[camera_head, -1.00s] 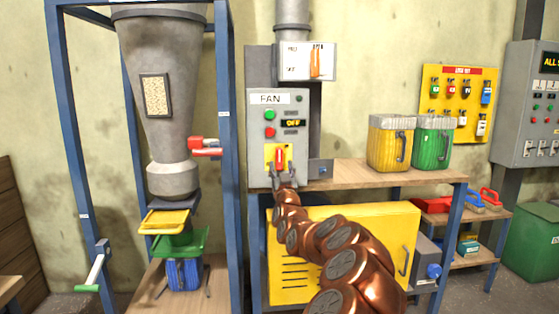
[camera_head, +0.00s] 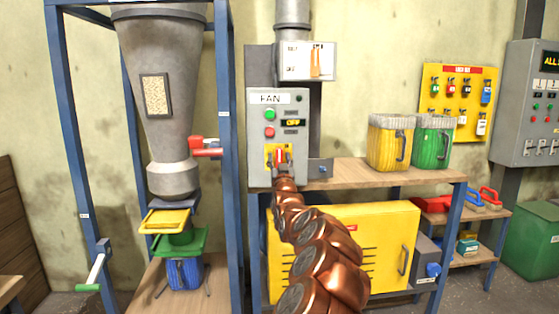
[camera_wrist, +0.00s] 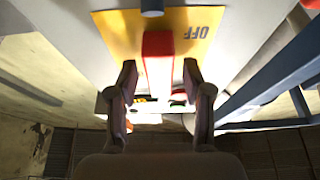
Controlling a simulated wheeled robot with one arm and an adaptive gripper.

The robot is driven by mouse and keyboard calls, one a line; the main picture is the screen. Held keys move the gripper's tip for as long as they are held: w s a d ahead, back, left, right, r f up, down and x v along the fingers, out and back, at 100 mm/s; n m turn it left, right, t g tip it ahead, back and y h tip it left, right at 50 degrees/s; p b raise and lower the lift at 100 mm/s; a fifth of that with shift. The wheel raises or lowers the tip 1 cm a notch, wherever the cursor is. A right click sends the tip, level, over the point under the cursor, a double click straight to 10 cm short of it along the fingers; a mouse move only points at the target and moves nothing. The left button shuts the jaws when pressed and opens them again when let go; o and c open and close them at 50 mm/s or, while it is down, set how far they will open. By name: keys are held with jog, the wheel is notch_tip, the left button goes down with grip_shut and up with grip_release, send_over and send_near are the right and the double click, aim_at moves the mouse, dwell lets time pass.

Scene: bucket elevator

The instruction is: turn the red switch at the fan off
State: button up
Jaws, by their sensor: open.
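The grey fan box (camera_head: 257,160) bears a FAN label, and its small display (camera_head: 292,122) reads OFF. The red switch (camera_head: 279,156) sits on a yellow plate (camera_head: 268,150) low on the box; its handle looks upright. In the wrist view the red handle (camera_wrist: 158,50) lies between my two fingers, on the yellow plate (camera_wrist: 115,30) printed with OFF. My gripper (camera_head: 281,165) is at the switch, open, with a finger on each side of the handle (camera_wrist: 159,80). Gaps show on both sides. Its lower end is partly hidden in the head view.
Green (camera_head: 270,114) and red (camera_head: 269,132) buttons sit above the switch. A wooden shelf (camera_head: 345,170) with yellow (camera_head: 388,145) and green (camera_head: 432,145) jugs stands to the right. A blue frame post (camera_head: 229,230) stands close on the left. A yellow cabinet (camera_head: 385,225) is below.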

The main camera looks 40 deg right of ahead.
jog(key=shift+c, duration=0.3)
grip_shut()
